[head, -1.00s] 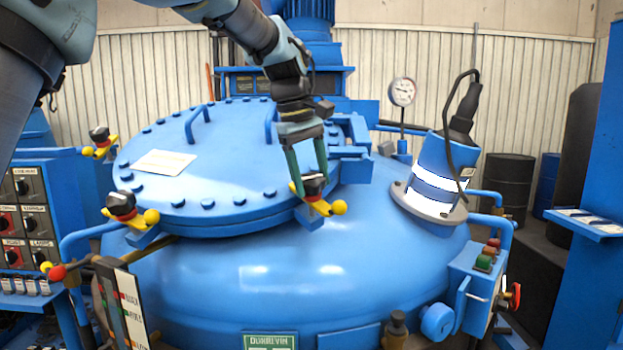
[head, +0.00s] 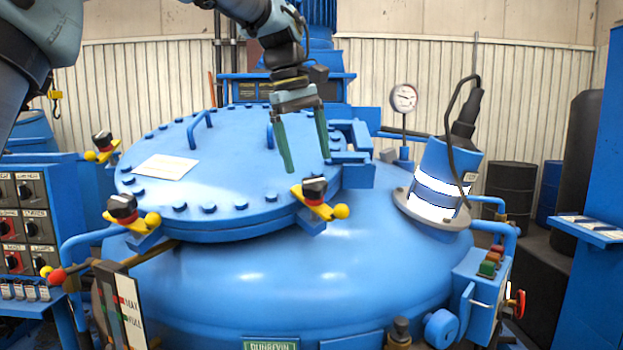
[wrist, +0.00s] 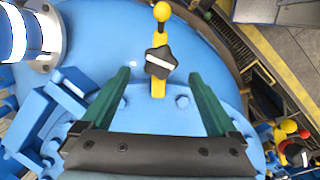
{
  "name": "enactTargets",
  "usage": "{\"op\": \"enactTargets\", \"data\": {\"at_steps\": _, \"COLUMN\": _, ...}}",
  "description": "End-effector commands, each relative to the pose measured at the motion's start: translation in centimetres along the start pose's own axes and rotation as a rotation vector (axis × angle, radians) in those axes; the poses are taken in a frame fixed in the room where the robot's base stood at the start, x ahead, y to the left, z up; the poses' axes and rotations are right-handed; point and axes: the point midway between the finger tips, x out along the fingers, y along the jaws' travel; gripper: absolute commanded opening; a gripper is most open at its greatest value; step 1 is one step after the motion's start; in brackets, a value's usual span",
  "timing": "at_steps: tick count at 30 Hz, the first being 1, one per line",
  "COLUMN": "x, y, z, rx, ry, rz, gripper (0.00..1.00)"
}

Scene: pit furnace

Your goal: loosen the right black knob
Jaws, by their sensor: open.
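The right black knob (head: 314,187) has a red ring under it and sits on a yellow clamp with a yellow ball end, at the front right rim of the blue round lid (head: 250,180). In the wrist view the knob (wrist: 160,62) is star-shaped with a white stripe, beyond the fingertips and between their lines. My gripper (head: 306,165) is open and empty, with two green fingers, above the lid and behind the knob, apart from it. It also shows in the wrist view (wrist: 164,72).
Two similar knobs sit at the lid's front left (head: 122,206) and far left (head: 103,141). A lid handle (head: 198,128) stands up on the left. A blue-and-white cylinder with a cable (head: 440,180) stands to the right. A control box (head: 480,285) is at the lower right.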

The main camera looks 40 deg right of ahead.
Motion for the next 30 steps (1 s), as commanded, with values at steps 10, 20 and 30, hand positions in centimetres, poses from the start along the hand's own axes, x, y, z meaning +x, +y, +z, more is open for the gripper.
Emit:
{"op": "enactTargets", "data": {"at_steps": 10, "x": -4.3, "y": 0.0, "z": 0.0, "rx": 0.0, "ry": 0.0, "rz": -0.001, "gripper": 0.94}}
{"op": "enactTargets", "data": {"at_steps": 20, "x": -4.6, "y": 0.0, "z": 0.0, "rx": 0.0, "ry": 0.0, "rz": -0.001, "gripper": 0.94}}
{"op": "enactTargets", "data": {"at_steps": 30, "x": -4.6, "y": 0.0, "z": 0.0, "rx": 0.0, "ry": 0.0, "rz": -0.001, "gripper": 0.94}}
